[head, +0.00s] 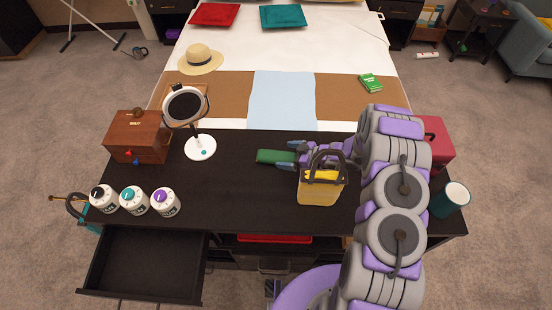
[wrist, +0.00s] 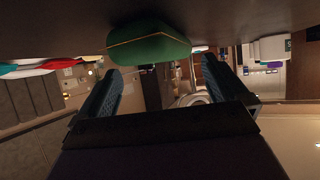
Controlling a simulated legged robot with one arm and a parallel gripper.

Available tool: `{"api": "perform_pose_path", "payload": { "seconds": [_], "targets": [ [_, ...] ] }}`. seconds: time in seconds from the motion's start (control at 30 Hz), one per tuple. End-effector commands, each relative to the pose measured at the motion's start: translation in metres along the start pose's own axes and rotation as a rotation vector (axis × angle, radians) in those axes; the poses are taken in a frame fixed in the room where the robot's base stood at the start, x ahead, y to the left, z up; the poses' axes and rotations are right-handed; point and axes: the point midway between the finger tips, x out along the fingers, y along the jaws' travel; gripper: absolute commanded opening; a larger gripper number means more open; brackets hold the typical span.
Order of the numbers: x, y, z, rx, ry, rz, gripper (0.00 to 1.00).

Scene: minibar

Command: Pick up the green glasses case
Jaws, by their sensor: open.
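The green glasses case (head: 274,157) lies on the dark tabletop, left of the yellow bag. My gripper (head: 284,155) reaches in from the right, low over the table, with its open fingers at the case. In the wrist view, which is upside down, the green case (wrist: 149,45) sits ahead of the two spread fingers of my gripper (wrist: 160,85). The case lies between the finger lines, near their tips. I cannot tell how far it reaches in between them.
A yellow bag with dark handles (head: 320,188) stands just in front of my gripper. A round mirror (head: 186,108) and a wooden box (head: 137,137) stand to the left. Three canisters (head: 135,201) stand at front left above an open drawer (head: 145,262). A teal cup (head: 449,200) is at right.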

Motion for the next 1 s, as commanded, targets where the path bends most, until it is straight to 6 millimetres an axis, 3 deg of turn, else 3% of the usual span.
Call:
{"api": "perform_pose_path", "payload": {
  "seconds": [0.2,0.47,0.73,1.0],
  "targets": [
    [0.031,-0.005,-0.001,-0.004,-0.009,-0.002,1.00],
    [0.033,-0.005,-0.002,-0.005,-0.011,0.000,1.00],
    [0.026,-0.001,0.000,0.000,-0.002,0.000,0.75],
    [0.032,-0.004,-0.002,-0.004,-0.009,0.000,0.49]
  ]
}}
